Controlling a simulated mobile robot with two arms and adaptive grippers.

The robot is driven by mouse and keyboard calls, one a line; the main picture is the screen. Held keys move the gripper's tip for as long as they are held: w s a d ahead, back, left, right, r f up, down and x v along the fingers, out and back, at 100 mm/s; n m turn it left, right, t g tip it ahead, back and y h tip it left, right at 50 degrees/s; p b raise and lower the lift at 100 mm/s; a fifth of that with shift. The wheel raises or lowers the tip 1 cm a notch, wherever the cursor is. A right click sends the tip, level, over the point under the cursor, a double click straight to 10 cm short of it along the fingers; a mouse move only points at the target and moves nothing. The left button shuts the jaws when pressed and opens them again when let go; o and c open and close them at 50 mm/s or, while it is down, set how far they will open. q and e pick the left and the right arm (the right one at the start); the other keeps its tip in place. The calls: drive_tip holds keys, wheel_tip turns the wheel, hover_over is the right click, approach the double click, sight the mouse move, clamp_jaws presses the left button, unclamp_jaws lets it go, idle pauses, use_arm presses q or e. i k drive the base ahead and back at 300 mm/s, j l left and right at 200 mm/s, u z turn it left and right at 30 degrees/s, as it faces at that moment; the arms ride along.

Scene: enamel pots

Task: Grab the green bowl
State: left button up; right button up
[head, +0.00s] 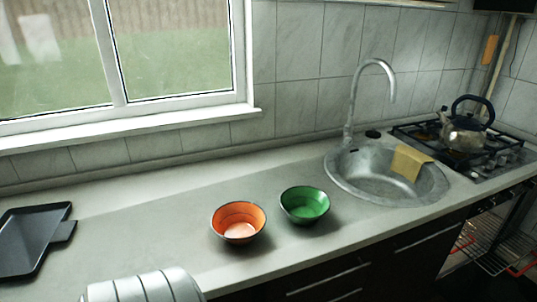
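The green bowl (305,205) stands upright on the grey countertop, near the middle of the head view. It has a dark rim and looks empty. An orange bowl (238,222) stands just left of it, with a small gap between them. Neither of my grippers shows in this view. Nothing covers the green bowl.
A round sink (350,185) with a tall tap (388,85) and a yellow cloth (408,162) is right of the bowls. A kettle (464,133) stands on the gas hob. A dark tray (25,250) lies far left.

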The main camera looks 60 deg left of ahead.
sight(304, 206)
drive_tip(key=u, duration=1.5)
drive_tip(key=i+l, duration=0.05)
